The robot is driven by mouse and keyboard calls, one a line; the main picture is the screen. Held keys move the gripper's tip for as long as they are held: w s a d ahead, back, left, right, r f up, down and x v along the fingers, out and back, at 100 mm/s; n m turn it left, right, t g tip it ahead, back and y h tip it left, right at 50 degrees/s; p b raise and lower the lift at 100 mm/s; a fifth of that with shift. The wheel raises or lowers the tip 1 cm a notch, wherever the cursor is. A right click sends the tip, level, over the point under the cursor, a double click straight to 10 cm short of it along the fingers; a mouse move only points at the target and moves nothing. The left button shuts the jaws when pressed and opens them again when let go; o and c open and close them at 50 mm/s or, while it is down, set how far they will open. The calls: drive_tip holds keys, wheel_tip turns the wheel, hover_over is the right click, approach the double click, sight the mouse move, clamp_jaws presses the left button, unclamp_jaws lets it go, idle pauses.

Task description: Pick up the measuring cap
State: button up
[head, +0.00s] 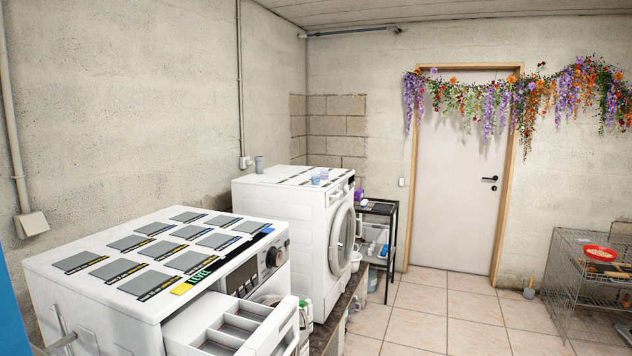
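The near washing machine (95,305) has its detergent drawer (235,325) pulled open and dark panels on top. A black shelf rack (378,208) stands beyond the far machine. A wire cage (570,270) with a red bowl (600,253) is at right. The tiled floor (460,310) is largely clear.

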drive_tip(key=shift+o, duration=0.3)
drive_tip(key=o, duration=1)
drive_tip(key=shift+c, duration=0.2)
drive_tip(key=shift+w, duration=0.1)
